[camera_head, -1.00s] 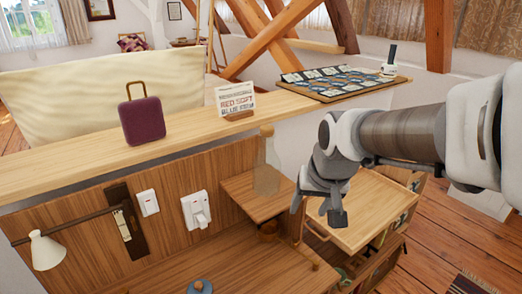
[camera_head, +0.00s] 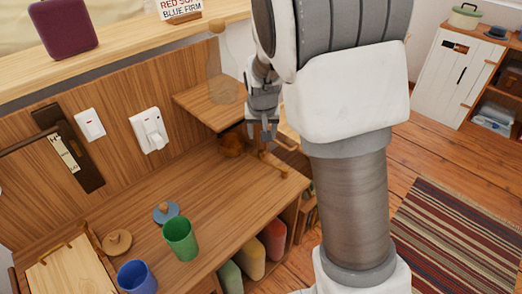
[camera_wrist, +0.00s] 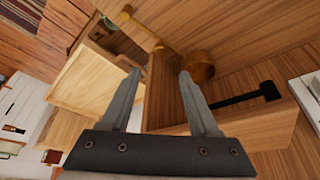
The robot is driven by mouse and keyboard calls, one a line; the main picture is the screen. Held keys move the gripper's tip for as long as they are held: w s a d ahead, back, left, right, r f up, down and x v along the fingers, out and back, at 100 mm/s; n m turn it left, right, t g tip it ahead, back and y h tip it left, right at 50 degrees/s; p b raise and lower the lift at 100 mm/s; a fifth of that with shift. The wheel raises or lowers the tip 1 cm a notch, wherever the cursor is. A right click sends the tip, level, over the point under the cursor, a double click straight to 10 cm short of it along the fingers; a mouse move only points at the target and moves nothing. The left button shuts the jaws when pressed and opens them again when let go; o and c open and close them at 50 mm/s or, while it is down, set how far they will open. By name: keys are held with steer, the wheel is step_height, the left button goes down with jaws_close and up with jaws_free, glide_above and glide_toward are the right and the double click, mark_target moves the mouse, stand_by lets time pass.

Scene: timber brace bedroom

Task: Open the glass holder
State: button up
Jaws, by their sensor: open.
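My gripper (camera_head: 263,132) is open and points down just right of a small wooden shelf (camera_head: 190,98). A see-through glass-like shape (camera_head: 222,85) stands on that shelf. I cannot tell for sure which part is the glass holder. In the wrist view, nothing is between the fingers of my gripper (camera_wrist: 160,76). Beyond them are wooden panels and a box-like wooden part with a black bar (camera_wrist: 245,97). A round amber-brown cup-like thing (camera_wrist: 200,67) is past the right fingertip; it also shows under the shelf in the head view (camera_head: 232,144).
A green cup (camera_head: 181,239), a blue cup (camera_head: 136,278) and round lids (camera_head: 117,242) stand on the wooden desk (camera_head: 215,185). White switches (camera_head: 150,130) are on the back panel. Wooden pegs (camera_head: 265,158) are near the desk's right end.

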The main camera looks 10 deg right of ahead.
mark_target(262, 151)
steer(key=b+x, duration=0.3)
steer(key=x, duration=0.8)
steer(key=shift+w+d+f, duration=0.1)
steer(key=shift+w+f, duration=0.1)
steer(key=shift+f, duration=0.15)
steer(key=shift+c, duration=0.2)
jaws_close()
stand_by(0.6)
